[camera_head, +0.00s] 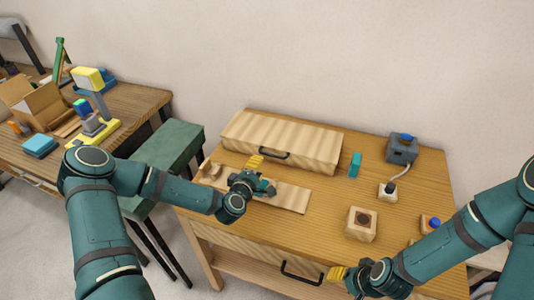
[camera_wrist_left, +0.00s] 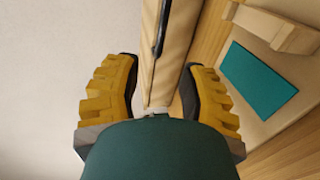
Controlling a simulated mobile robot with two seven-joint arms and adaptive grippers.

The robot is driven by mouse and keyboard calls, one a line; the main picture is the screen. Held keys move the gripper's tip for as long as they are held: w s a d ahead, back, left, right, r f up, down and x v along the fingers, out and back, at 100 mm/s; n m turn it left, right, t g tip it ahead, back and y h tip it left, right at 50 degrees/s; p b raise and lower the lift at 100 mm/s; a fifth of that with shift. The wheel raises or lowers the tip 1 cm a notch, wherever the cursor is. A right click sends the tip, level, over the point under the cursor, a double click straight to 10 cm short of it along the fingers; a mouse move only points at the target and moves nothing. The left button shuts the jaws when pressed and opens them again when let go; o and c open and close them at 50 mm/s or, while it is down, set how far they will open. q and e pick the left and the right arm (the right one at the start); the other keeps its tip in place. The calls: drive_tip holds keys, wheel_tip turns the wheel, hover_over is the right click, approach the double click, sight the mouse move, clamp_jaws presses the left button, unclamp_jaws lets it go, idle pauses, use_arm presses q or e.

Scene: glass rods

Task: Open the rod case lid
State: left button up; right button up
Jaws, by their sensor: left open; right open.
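The rod case (camera_head: 285,138) is a long, pale wooden box at the back of the table, with its ribbed lid (camera_head: 280,133) down. A dark handle (camera_head: 274,154) is on its front; it also shows in the left wrist view (camera_wrist_left: 160,30). My left gripper (camera_head: 256,166) is open in front of the case, near the handle. In the left wrist view, the case's front (camera_wrist_left: 168,60) appears between the spread yellow fingers; I cannot tell whether they touch it. My right gripper (camera_head: 340,274) is open and empty by the table's front edge.
A low wooden rack (camera_head: 290,197) with a teal pad (camera_wrist_left: 258,80) lies under my left gripper. A teal block (camera_head: 355,164), a grey device (camera_head: 402,149) and a wooden block with a dark hole (camera_head: 361,224) stand to the right. A drawer handle (camera_head: 300,275) is on the table's front.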

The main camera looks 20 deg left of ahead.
sight(267, 154)
use_arm(q)
drive_tip(key=x, duration=0.9)
drive_tip(key=shift+w, duration=0.2)
clamp_jaws()
